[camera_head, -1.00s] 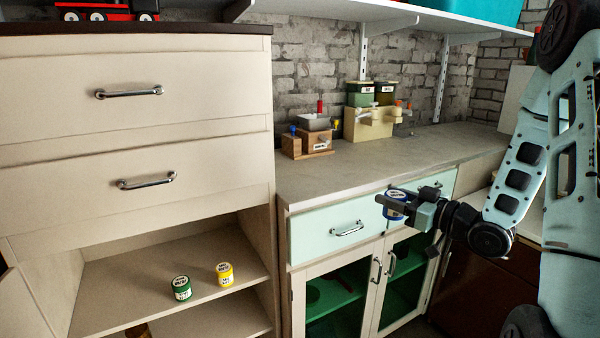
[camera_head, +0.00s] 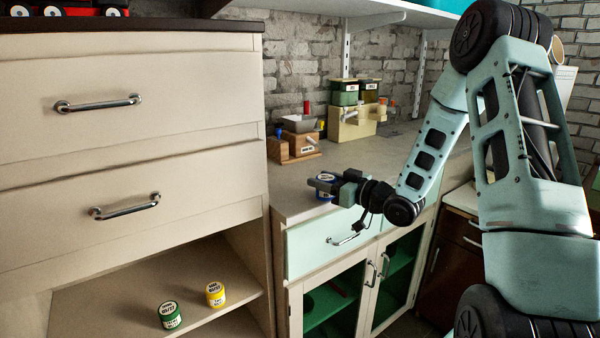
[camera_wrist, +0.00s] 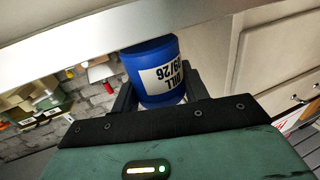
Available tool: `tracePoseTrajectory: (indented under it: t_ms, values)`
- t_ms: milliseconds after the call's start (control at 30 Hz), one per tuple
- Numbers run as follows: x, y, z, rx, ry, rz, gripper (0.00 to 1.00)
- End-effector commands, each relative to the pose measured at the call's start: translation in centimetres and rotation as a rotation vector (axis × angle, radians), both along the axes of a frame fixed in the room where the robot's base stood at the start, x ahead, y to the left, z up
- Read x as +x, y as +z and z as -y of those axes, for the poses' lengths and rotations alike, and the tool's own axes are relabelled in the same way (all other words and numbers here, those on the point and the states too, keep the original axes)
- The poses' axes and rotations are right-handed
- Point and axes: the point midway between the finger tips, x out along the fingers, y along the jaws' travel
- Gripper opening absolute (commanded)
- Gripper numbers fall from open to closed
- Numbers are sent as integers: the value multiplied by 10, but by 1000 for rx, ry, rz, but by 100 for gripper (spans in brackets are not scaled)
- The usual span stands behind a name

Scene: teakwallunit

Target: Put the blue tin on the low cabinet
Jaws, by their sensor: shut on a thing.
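The blue tin (camera_wrist: 152,65), with a white label, is between the fingers of my gripper (camera_wrist: 160,88), which is shut on it. In the head view the tin (camera_head: 325,194) shows partly behind the gripper (camera_head: 326,187). Both appear in front of or over the front edge of the low cabinet (camera_head: 306,250), which has mint drawers, glass doors and a grey worktop. I cannot tell the exact gap between the tin and the worktop.
A wooden block with small items (camera_head: 294,148) and a cream rack with green containers (camera_head: 352,122) stand at the back of the worktop. A green tin (camera_head: 170,315) and a yellow tin (camera_head: 215,294) stand on the open shelf left. The worktop's front left is clear.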

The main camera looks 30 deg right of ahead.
Motion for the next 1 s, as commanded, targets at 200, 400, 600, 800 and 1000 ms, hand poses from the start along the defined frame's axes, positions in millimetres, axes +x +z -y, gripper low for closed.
tracePoseTrajectory:
  t_ms: [200,400,600,800,1000]
  values:
    - [33,1,-11,0,1,1,21]
    - [45,0,-15,0,1,0,21]
    - [74,1,-25,1,3,2,21]
    - [74,-2,-24,0,0,0,21]
    - [73,-6,-24,0,0,0,21]
